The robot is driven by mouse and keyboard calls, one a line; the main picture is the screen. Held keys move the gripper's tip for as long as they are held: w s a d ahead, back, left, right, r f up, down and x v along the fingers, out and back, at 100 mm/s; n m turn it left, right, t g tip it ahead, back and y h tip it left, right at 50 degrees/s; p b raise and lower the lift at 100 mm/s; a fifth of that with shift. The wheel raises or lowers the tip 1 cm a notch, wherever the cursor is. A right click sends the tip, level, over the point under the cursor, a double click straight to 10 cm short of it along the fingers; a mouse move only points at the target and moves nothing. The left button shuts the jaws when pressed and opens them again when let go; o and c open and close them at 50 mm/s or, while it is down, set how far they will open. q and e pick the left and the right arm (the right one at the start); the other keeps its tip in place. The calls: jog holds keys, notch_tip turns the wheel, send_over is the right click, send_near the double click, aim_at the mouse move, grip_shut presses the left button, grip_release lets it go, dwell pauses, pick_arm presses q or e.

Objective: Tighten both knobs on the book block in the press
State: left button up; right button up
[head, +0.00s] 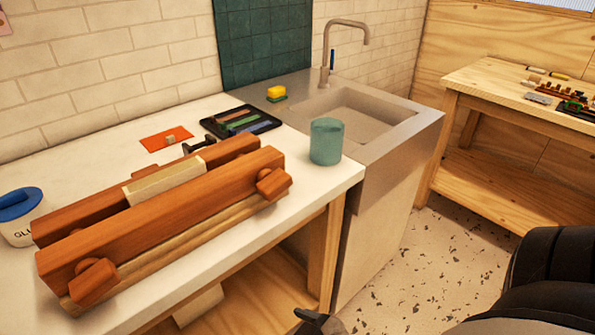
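The wooden press (160,222) lies on the white worktop, with two long reddish-brown beams running diagonally. A pale book block (165,180) sits between the beams, its top edge showing. One wooden knob (93,282) is on the front beam's near left end. The other knob (272,184) is on its right end. How tight the knobs are cannot be seen. A dark tip at the bottom edge looks like my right gripper (314,322), low in front of the worktop and apart from the press. Its opening cannot be made out. My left gripper is not in view.
A blue-lidded glue tub (20,218) stands left of the press. Behind it are an orange card (166,139), a small black object (198,145) and a dark tray (241,122). A teal cup (326,141) stands right, near the sink (355,115).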

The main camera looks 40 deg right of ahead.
jog(key=w+d+r+t+b, duration=0.1)
jog(key=w+d+r+t, duration=0.1)
jog(key=d+r, duration=0.35)
jog(key=n+t+b, duration=0.1)
jog(key=t+b, duration=0.1)
jog(key=t, duration=0.3)
send_near(281, 188)
jog(key=shift+h, duration=0.4)
jog(key=w, duration=0.3)
jog(key=w+p, duration=0.1)
jog(key=w, duration=0.3)
jog(key=w+a+p, duration=0.1)
jog(key=w, duration=0.2)
jog(key=shift+w+a+r, duration=0.1)
jog(key=shift+w+r, duration=0.1)
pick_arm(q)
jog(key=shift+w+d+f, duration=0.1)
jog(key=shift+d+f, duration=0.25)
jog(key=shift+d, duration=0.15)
pick_arm(e)
jog(key=shift+w, duration=0.65)
